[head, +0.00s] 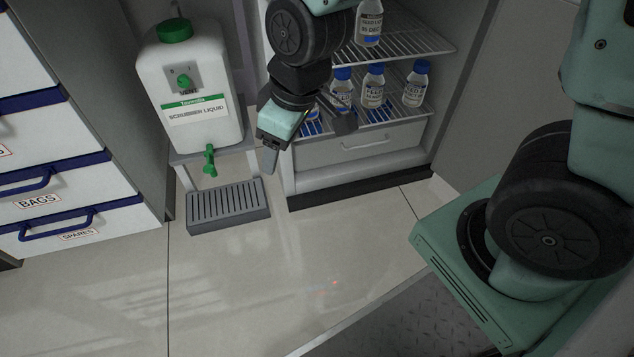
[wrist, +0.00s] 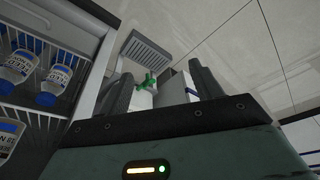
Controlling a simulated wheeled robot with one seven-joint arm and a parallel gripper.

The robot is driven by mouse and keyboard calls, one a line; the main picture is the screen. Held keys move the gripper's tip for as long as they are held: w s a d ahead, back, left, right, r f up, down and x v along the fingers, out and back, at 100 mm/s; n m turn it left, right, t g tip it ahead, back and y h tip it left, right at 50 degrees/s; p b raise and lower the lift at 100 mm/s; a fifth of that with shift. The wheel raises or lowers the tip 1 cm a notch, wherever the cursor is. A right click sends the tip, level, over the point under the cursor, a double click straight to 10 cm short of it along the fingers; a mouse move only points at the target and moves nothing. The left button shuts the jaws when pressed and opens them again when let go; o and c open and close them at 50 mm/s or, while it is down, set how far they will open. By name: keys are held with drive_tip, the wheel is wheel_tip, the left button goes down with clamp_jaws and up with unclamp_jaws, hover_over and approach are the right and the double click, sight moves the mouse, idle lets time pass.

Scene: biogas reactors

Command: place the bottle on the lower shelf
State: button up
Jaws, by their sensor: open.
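Clear bottles with blue caps and white labels stand in the open fridge. One bottle (head: 369,24) is on the upper shelf (head: 415,42). Several bottles (head: 415,86) stand on the lower shelf (head: 395,113), partly hidden by my arm. I cannot tell which one the task means. My gripper (head: 270,160) is in front of the fridge's left edge, pointing down, apart from the bottles. In the wrist view my gripper (wrist: 162,84) has its fingers spread with nothing held between them. Bottles (wrist: 54,84) show at the left of that view.
A white scrubber liquid tank (head: 195,90) with a green tap stands on a stand left of my gripper. A grey grated drip tray (head: 228,205) lies on the floor below. Drawers (head: 75,200) line the left. The floor in front is clear.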

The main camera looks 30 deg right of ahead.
drive_tip(key=s+r+g, duration=0.1)
drive_tip(key=s+r, duration=0.1)
drive_tip(key=s, duration=0.5)
drive_tip(key=s+a+r+g+h, duration=0.1)
drive_tip(key=s+r, duration=0.2)
drive_tip(key=s, duration=0.4)
drive_tip(key=shift+s+a+r, duration=0.25)
